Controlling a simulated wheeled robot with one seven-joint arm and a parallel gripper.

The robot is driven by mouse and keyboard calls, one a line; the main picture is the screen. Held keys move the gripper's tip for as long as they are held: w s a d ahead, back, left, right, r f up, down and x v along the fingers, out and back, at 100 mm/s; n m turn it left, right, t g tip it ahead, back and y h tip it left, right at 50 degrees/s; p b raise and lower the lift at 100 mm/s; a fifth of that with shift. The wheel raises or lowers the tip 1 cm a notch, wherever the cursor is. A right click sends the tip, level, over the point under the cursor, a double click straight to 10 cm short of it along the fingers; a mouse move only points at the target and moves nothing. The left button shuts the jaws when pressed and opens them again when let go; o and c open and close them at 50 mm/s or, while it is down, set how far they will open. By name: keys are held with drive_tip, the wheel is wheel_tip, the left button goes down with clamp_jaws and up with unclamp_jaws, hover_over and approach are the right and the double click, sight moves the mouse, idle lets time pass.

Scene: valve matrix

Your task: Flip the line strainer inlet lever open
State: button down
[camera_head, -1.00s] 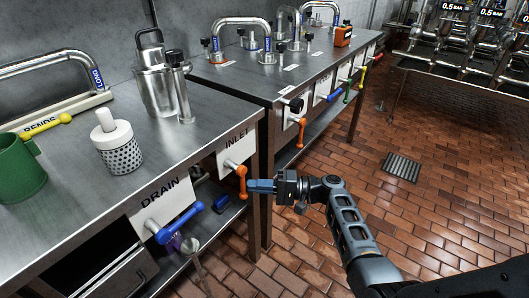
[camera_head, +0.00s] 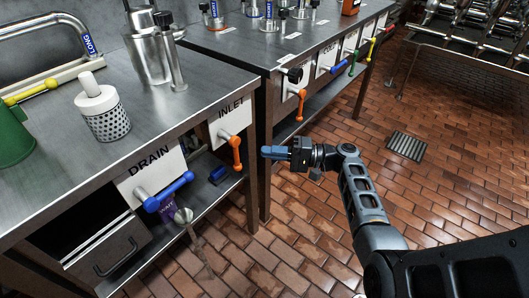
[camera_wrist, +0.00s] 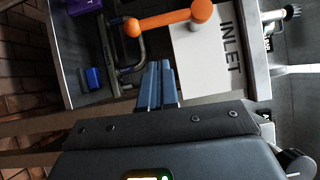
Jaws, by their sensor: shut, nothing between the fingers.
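The orange inlet lever (camera_head: 236,153) sits on the white panel marked INLET (camera_head: 231,117), on the front of the left steel bench. Its handle hangs down from its pivot. In the wrist view the orange lever (camera_wrist: 165,20) lies across the top beside the INLET panel (camera_wrist: 205,65), which appears turned sideways. My gripper (camera_head: 264,152) is shut and empty, just right of the lever in the head view, with a visible gap between them. In the wrist view my blue fingers (camera_wrist: 158,68) are together and point toward the panel, below the lever in the picture.
A blue drain lever (camera_head: 168,192) sticks out right from the DRAIN panel (camera_head: 150,172). A second bench with an orange lever (camera_head: 301,105) and other coloured levers stands behind.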

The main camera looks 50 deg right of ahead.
drive_tip(key=v, duration=0.7)
drive_tip(key=shift+s+d, duration=0.15)
drive_tip(key=shift+d, duration=0.1)
drive_tip(key=shift+r, duration=0.1)
drive_tip(key=s+a+f+m+g+h+p, duration=0.1)
drive_tip(key=s+a+f+g+h, duration=0.15)
drive_tip(key=a+f, duration=0.3)
drive_tip(key=s+a+f+g+h+p, duration=0.1)
drive_tip(key=s+a+f+g+h, duration=0.1)
drive_tip(key=s+a+f+h, duration=0.25)
drive_tip(key=s+a+f+n+g+h+p, duration=0.2)
drive_tip(key=s+a, duration=0.4)
drive_tip(key=s, duration=0.4)
drive_tip(key=s+a+r+n+t+p, duration=0.1)
drive_tip(key=s+a+r+n+t, duration=0.1)
drive_tip(key=r, duration=0.9)
drive_tip(key=s+a+r+n+t+h+p, duration=0.1)
drive_tip(key=s+a+r+n, duration=0.3)
drive_tip(key=r, duration=0.7)
drive_tip(key=s+a+r+n+t+p, duration=0.2)
drive_tip(key=s+r, duration=0.4)
drive_tip(key=r, duration=0.5)
drive_tip(key=shift+s+a+n+t+h, duration=0.2)
drive_tip(key=shift+a+n+t+h, duration=0.2)
drive_tip(key=shift+a+n+t, duration=0.6)
